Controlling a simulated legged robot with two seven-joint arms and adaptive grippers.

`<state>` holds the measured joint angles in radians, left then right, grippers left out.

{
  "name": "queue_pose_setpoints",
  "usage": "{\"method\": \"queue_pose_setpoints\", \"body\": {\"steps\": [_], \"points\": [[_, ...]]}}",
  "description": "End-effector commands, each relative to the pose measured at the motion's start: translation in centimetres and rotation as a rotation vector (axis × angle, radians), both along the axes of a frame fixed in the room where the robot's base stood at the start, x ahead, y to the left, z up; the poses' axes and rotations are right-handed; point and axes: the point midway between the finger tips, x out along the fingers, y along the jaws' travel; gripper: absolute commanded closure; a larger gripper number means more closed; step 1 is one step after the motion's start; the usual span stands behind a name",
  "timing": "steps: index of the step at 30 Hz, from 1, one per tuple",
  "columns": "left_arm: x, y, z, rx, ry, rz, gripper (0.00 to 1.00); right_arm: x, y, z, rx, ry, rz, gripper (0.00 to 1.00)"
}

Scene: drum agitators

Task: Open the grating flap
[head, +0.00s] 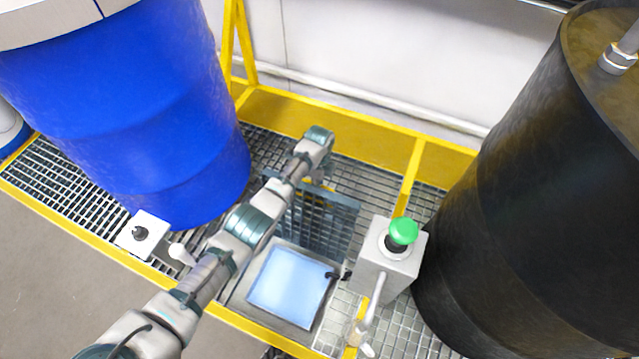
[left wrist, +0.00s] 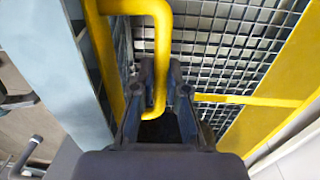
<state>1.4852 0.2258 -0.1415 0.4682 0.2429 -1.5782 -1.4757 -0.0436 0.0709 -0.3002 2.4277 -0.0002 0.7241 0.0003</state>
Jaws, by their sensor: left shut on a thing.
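The grating flap (head: 325,218) is a dark blue-grey panel in the floor grating and appears raised at a steep tilt. Its exact angle is hard to tell. A yellow bar handle (head: 320,186) is at its far upper edge, and it also shows as a bent yellow bar in the left wrist view (left wrist: 162,50). My left gripper (left wrist: 157,105) is shut on the handle, with the bar between its dark fingers. In the head view the left gripper (head: 325,174) is partly hidden behind my wrist. My right gripper is in neither view.
A blue drum (head: 140,100) stands left and a black drum (head: 540,190) right. A grey control box (head: 376,268) with a green button (head: 402,232) is right of the flap. A pale blue screen (head: 290,288) lies in front. A yellow kickplate (head: 290,113) runs behind.

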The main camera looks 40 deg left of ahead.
Motion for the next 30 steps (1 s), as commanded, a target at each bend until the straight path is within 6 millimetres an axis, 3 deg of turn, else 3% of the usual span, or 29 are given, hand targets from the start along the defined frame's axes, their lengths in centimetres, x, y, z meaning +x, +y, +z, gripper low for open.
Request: {"method": "queue_pose_setpoints", "body": {"steps": [1,8,9,11,23,30], "points": [[-0.5,-0.1,-0.7,-0.001,0.016,0.001,1.0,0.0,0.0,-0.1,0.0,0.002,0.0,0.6],[-0.5,0.0,-0.7,0.0,0.015,0.001,1.0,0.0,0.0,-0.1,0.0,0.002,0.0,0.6],[-0.4,0.0,-0.6,0.0,0.014,0.002,0.77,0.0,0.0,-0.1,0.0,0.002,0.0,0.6],[-0.4,0.0,-0.6,0.0,0.013,0.001,0.62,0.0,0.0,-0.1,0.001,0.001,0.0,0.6],[0.0,0.0,0.6,0.0,0.001,0.0,0.61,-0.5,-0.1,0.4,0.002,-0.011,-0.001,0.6],[0.4,0.2,5.3,0.0,-0.002,0.0,0.61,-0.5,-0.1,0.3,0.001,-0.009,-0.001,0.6]]}}
